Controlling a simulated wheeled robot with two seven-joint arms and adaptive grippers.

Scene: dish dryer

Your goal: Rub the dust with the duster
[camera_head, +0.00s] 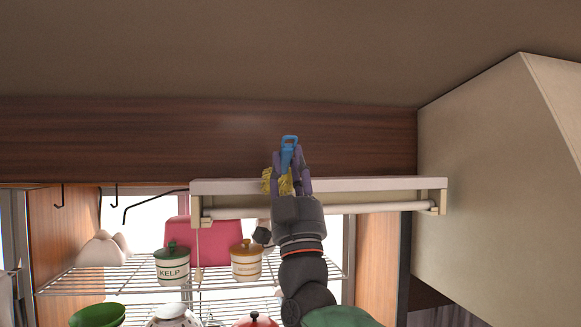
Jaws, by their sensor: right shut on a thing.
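My right gripper (290,164) reaches up from the lower middle and is shut on the duster. The duster has a blue handle (289,146) that sticks up between the fingers. Its yellow fluffy head (277,182) shows to the left of and behind the fingers, by the top edge of the pale shelf frame. Part of the duster is hidden by the gripper. I cannot make out the dust clearly; a faint lighter patch (238,122) shows on the dark wood panel. My left gripper is not in view.
A pale frame with a bar (380,207) juts out below the wood panel (120,140). Wire shelves below hold a kelp jar (172,266), another jar (246,264), a pink board (210,248) and a green bowl (97,315). A beige hood (490,190) stands at right.

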